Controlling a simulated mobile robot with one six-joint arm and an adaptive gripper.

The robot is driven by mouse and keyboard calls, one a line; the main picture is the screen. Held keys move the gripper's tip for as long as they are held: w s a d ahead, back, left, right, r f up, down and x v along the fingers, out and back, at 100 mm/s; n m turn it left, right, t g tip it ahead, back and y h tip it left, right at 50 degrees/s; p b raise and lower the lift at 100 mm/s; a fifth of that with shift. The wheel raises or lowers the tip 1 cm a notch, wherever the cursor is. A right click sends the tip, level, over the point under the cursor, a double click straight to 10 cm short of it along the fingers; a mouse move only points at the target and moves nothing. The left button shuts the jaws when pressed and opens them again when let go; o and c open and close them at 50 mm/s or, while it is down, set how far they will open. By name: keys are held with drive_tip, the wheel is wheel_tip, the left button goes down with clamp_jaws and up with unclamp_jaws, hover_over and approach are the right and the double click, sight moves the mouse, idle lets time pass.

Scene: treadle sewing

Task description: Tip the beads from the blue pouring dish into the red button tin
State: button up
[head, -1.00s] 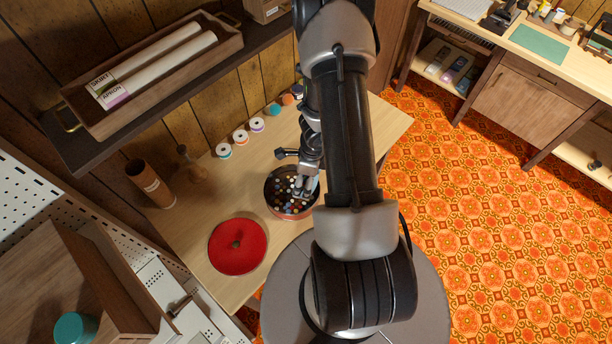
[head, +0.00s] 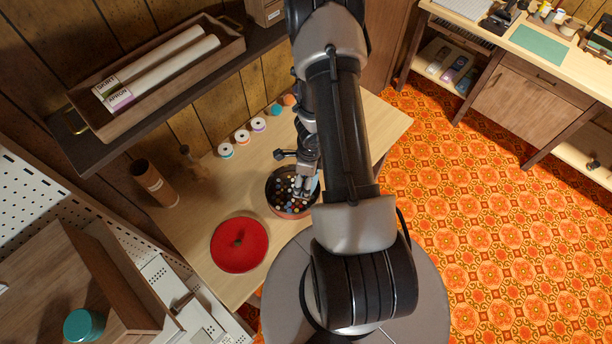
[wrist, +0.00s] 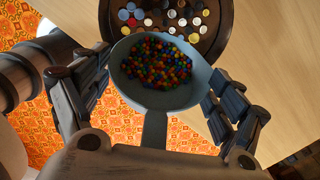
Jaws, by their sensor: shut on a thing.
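In the wrist view my gripper (wrist: 157,88) is shut on the blue pouring dish (wrist: 155,128), with one finger at each side. In the head view the tin (head: 287,211) stands on the wooden table with a reddish outside. My gripper (head: 305,188) is over the tin's right side there. My arm hides most of the dish in that view.
Thread spools (head: 242,136) line the back edge. A brown cylinder (head: 154,182) stands at the back left. The shelf with a fabric-roll tray (head: 160,70) hangs above.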

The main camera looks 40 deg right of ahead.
drive_tip(key=shift+w+a+r+g+h+p, duration=0.15)
drive_tip(key=shift+g+h+p, duration=0.15)
drive_tip(key=shift+p, duration=2.05)
drive_tip(key=shift+c, duration=0.2)
drive_tip(key=shift+w+p, duration=0.2)
drive_tip(key=shift+p, duration=2.75)
idle(2.5)
